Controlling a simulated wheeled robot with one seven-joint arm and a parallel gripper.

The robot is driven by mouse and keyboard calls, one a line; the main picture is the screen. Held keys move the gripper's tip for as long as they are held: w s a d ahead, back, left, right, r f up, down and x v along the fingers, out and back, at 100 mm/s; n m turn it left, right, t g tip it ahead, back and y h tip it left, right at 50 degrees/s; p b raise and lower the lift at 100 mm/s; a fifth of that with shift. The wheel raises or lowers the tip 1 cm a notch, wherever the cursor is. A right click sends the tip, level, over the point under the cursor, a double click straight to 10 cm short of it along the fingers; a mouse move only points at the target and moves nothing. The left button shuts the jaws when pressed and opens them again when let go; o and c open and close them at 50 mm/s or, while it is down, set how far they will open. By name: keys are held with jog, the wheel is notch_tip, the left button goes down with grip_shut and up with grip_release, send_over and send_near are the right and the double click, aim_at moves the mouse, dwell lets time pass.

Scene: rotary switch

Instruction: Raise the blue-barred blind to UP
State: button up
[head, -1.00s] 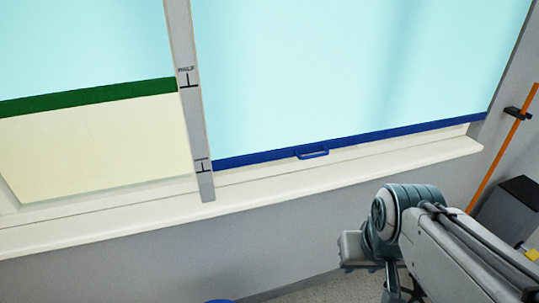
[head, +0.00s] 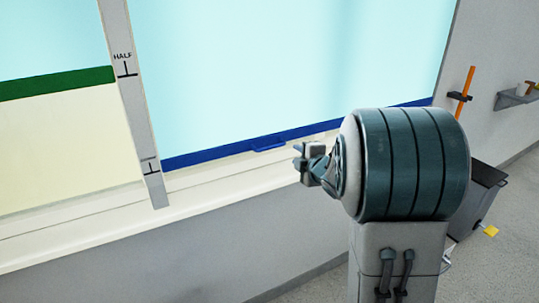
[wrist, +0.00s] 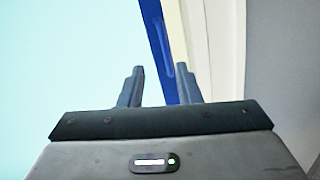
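The light blue blind (head: 280,60) hangs low in the right window. Its blue bar (head: 215,154) sits just above the sill, with a small blue handle (head: 268,146) at its middle. My gripper (head: 303,157) is just right of the handle in the head view, its fingers partly hidden by my wrist. In the wrist view my gripper (wrist: 160,86) is open and empty.
A post (head: 130,95) with a HALF mark and a lower mark stands left of the blue-barred blind. A green-barred blind (head: 55,84) hangs higher at left. The white sill (head: 100,238) runs below. A dark bin (head: 482,200) stands at right.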

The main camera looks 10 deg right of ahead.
aim_at(272, 148)
jog(key=w+a+f+n, duration=0.1)
jog(key=w+a, duration=0.1)
jog(key=w, duration=0.2)
jog(key=w+a+f+n+y+p, duration=0.1)
jog(key=w+f, duration=0.1)
jog(key=w, duration=0.3)
jog(key=w+a+f+p, duration=0.1)
jog(key=w+a, duration=0.1)
jog(key=w, duration=0.3)
jog(key=shift+a+f+n+y, duration=0.2)
jog(key=shift+a+n+y, duration=0.1)
jog(key=shift+n+y, duration=0.1)
grip_shut()
